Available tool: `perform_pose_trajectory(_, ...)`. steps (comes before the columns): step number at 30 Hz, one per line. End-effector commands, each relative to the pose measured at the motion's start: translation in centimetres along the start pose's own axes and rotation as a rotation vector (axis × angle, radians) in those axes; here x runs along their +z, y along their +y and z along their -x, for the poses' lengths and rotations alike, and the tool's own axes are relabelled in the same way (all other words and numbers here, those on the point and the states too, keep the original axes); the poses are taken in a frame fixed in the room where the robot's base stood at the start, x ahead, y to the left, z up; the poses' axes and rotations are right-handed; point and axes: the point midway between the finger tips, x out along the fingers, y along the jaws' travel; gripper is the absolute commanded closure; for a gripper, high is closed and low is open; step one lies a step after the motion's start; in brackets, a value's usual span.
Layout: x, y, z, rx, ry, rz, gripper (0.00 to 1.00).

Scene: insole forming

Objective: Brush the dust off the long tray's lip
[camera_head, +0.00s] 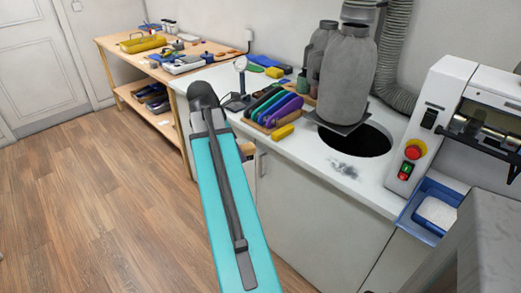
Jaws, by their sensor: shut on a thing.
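My teal arm link with a dark bar along it reaches up from the bottom middle to a dark rounded joint. My gripper does not show, and neither does anything it holds. A blue tray (413,207) sits below the white machine at the right, with pale grainy material in it. Its right end is partly hidden by a grey body in front. I cannot tell whether it is the long tray. Grey dust (343,168) lies on the white counter just in front of a round hole (365,143). No brush can be made out.
The white counter (300,155) carries a rack of coloured insoles (268,112), a yellow block (283,131), a dial gauge (240,64) and a large grey bottle-like form (346,80) by the hole. The white machine (440,95) stands right. A wooden bench (120,62) holds tools. The floor at left is clear.

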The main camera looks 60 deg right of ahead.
Motion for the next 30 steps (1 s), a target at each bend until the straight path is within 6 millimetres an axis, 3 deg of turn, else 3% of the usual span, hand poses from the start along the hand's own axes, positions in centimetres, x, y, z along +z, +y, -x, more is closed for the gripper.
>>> perform_pose_trajectory(6, -5.8, 2.1, 1.7, 0.002, 0.000, 0.007, 1.00)
perform_pose_trajectory(15, -14.0, 3.7, 4.1, 0.003, 0.000, 0.009, 1.00)
perform_pose_trajectory(30, -28.4, 3.3, 8.4, 0.004, 0.000, 0.012, 1.00)
